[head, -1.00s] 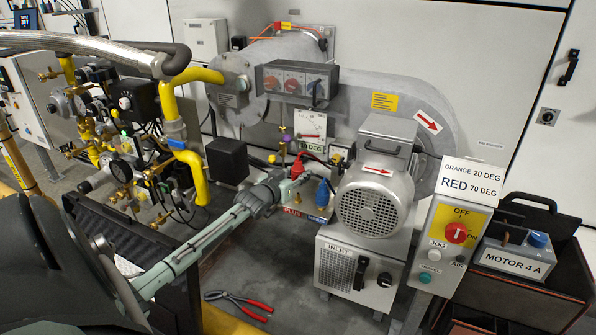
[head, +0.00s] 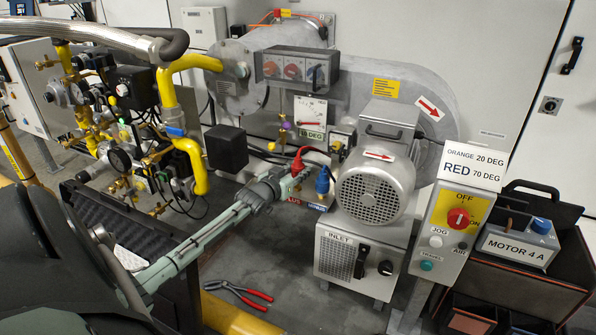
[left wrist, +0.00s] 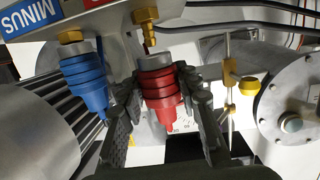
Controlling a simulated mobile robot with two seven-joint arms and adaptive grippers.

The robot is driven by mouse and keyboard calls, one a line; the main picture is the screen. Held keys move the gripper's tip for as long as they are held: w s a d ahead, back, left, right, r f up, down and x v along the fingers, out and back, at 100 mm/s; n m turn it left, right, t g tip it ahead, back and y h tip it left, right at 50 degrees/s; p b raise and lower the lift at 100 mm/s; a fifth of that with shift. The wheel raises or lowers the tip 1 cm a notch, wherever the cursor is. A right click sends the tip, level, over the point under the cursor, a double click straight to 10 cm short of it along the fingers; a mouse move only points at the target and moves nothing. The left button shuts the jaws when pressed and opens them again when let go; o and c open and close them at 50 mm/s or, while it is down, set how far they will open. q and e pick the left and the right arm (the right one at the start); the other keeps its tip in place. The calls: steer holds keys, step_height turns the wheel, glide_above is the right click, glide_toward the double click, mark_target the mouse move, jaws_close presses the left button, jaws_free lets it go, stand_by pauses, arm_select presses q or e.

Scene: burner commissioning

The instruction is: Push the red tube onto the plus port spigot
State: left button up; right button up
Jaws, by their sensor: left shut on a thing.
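My left gripper (left wrist: 165,112) is shut on the red tube (left wrist: 160,90), with a ribbed finger on each side. The red tube also shows in the head view (head: 299,158), beside the gripper (head: 284,181). In the left wrist view the tube's grey collar lies right by the brass plus port spigot (left wrist: 146,25), roughly in line with it; I cannot tell whether it is seated on it. The red PLUS label (head: 296,199) is partly hidden by the gripper. My right gripper is not in view.
A blue tube (left wrist: 85,82) sits at the minus port beside the red one, close to my finger. The blower motor (head: 372,190) stands to the right in the head view. Yellow gas pipes (head: 168,95) stand left. Red-handled pliers (head: 240,294) lie on the floor.

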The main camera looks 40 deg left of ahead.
arm_select(q)
steer(key=shift+f+b, duration=0.75)
steer(key=shift+f, duration=0.75)
steer(key=o, duration=1.3)
steer(key=shift+s, duration=0.1)
